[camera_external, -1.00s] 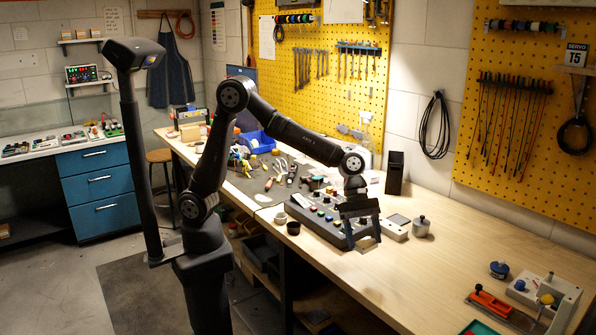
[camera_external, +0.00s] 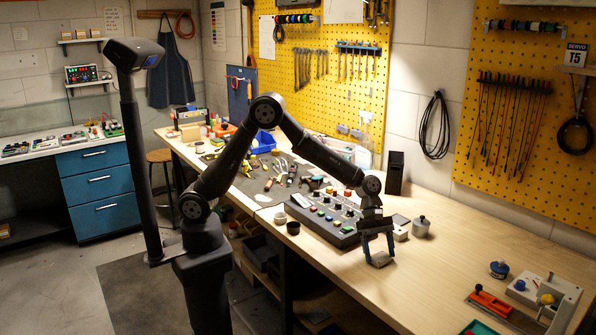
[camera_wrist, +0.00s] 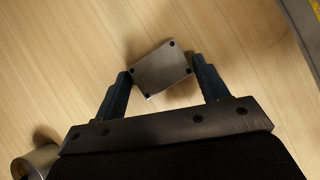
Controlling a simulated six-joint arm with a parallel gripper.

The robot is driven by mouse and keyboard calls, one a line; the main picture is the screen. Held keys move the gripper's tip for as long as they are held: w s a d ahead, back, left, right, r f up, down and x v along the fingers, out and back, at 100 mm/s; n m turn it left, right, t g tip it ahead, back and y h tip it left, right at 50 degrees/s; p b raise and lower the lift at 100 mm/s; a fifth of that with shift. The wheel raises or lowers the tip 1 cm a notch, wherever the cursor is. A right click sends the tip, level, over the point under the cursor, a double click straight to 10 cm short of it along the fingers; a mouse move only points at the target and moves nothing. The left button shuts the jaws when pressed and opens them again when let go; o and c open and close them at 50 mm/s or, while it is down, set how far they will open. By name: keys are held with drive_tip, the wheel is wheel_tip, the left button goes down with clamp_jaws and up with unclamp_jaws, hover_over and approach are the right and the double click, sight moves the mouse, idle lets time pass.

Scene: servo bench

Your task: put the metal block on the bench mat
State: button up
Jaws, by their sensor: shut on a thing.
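My gripper (camera_external: 378,251) is over the light wooden bench, to the right of the button panel. It is shut on the metal block (camera_wrist: 161,70), a grey plate-like block with dark dots at its corners. The block sits tilted between the two blue-grey fingertips in the wrist view (camera_wrist: 160,72). In the external view the block (camera_external: 380,259) shows small and grey between the fingers; its exact height above the bench is hard to tell. The dark bench mat (camera_external: 246,187) lies farther left along the bench, with hand tools on it.
The button panel (camera_external: 325,217) stands between my gripper and the mat. A metal canister (camera_external: 421,228) and a black upright holder (camera_external: 395,173) are behind. Bare wood lies to the right, before the orange-handled tool (camera_external: 490,303).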

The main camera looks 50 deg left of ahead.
drive_tip(key=shift+f, duration=0.15)
drive_tip(key=o, duration=1)
drive_tip(key=shift+o, duration=0.2)
drive_tip(key=v, duration=1.1)
drive_tip(key=shift+w+a+r, duration=0.1)
drive_tip(key=shift+a+r, duration=0.15)
drive_tip(key=shift+r, duration=0.35)
drive_tip(key=shift+c, duration=0.6)
